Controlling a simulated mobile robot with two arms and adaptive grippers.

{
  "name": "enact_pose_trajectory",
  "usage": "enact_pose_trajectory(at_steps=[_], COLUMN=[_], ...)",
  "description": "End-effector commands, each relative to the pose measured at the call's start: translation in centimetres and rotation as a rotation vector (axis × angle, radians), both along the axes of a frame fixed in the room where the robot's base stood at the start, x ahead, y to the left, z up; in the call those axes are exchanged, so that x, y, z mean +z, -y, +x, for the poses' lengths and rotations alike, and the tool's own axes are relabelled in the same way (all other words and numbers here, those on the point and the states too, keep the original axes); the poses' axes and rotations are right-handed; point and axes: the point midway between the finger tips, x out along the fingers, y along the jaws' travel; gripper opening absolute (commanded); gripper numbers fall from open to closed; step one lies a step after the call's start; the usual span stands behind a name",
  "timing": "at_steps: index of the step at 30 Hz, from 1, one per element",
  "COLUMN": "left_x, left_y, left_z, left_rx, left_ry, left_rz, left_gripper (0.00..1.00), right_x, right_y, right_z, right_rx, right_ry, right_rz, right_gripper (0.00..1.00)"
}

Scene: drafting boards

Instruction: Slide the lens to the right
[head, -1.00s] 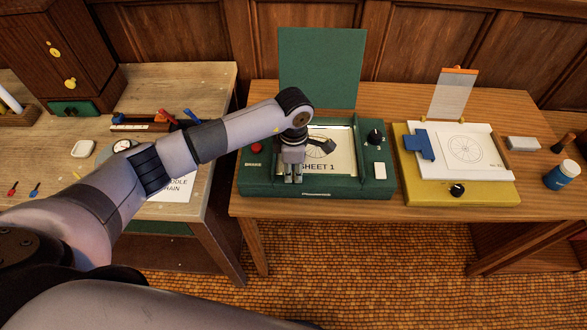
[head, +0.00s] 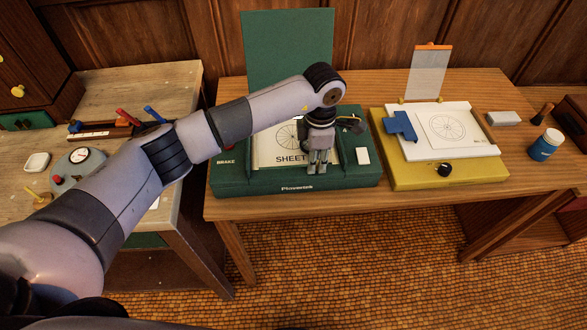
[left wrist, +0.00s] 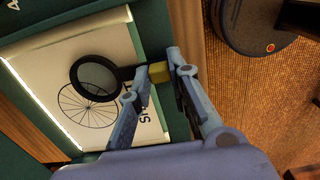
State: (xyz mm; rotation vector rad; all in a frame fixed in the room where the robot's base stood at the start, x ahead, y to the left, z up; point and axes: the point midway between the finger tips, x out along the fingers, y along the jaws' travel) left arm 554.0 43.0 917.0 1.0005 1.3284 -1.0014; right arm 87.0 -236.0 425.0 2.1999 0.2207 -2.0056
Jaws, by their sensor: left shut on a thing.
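The lens (left wrist: 97,78), a round glass in a black ring, shows in the left wrist view over the wheel drawing on the white sheet (left wrist: 50,65). A short black arm joins it to a yellow grip (left wrist: 159,74). My left gripper (head: 317,169) is shut on this yellow grip, with one finger on each side. In the head view it points down over the front right part of the green viewer box (head: 235,180). I cannot make out the lens clearly in the head view, where my gripper and wrist cover that area. My right gripper is not in view.
A yellow drafting board (head: 395,172) with a blue block (head: 401,126) stands to the right. A white eraser (head: 503,118) and a blue jar (head: 544,146) lie beyond it. The green lid (head: 287,50) stands upright behind the viewer. A second table (head: 150,85) is at left.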

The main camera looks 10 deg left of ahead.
Motion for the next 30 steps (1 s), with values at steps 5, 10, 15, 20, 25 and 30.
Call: enact_pose_trajectory(at_steps=[5,10,15,20,25,30], left_x=[-0.08,0.06,0.06,0.06,0.04,0.03], left_y=[1.33,1.37,1.33,1.33,1.34,1.33], left_z=[0.41,0.41,0.40,0.39,0.37,0.37], left_rx=[0.001,0.002,0.002,0.002,0.001,0.001], left_ry=[0.003,0.002,0.002,0.001,0.001,0.001], left_rz=[0.001,0.002,0.002,0.001,0.001,0.001], left_gripper=[0.00,0.00,0.20,0.30,0.38,0.38], right_x=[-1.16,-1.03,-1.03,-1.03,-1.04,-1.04], right_y=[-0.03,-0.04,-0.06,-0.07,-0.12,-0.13], right_z=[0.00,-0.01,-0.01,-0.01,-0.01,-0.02], right_rx=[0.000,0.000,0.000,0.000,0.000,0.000], right_ry=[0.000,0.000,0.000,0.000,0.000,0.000], right_rz=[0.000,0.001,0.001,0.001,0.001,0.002], right_gripper=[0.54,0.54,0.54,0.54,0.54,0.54])
